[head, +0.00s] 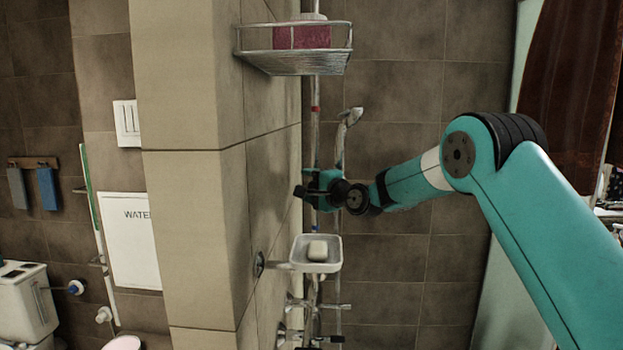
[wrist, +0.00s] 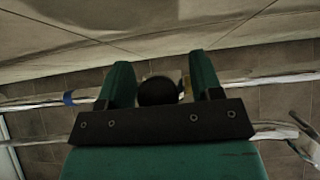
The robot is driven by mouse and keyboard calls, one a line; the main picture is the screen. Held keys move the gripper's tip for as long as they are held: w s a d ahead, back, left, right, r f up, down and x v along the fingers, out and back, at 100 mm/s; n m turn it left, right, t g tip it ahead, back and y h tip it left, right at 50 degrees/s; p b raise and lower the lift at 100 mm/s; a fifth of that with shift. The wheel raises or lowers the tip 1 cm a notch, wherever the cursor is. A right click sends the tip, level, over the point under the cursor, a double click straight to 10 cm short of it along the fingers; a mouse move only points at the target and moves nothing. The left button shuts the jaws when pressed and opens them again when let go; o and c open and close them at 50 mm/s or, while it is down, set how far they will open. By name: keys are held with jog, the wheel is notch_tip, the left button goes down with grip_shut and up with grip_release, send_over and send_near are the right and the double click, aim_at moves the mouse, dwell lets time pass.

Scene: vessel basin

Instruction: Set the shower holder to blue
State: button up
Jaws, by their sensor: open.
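The vertical shower rail (head: 314,140) stands by the tiled wall, with a red band (head: 315,109) above my gripper and a blue band (head: 316,229) below it. In the wrist view the rail (wrist: 255,82) runs sideways, with the blue band (wrist: 68,98) left of the fingers. My gripper (head: 306,190) is open at the rail between the two bands. A dark round knob (wrist: 158,91), apparently part of the shower holder, sits between the fingers; I cannot tell whether they touch it. The rest of the holder is hidden. The shower head (head: 350,116) is above my gripper.
A wire shelf (head: 290,62) with a pink item hangs above. A soap dish (head: 315,262) with soap sticks out below my gripper. Taps (head: 318,306) are lower down. A tiled wall corner (head: 190,180) stands left; open space lies to the right.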

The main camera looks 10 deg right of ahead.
jog(key=c, duration=1)
notch_tip(320, 180, down, 16)
jog(key=b, duration=1.3)
jog(key=shift+f, duration=0.15)
jog(key=o, duration=1)
jog(key=shift+s, duration=0.1)
jog(key=b+v, duration=0.6)
jog(key=v, duration=1.1)
jog(key=shift+s, duration=0.2)
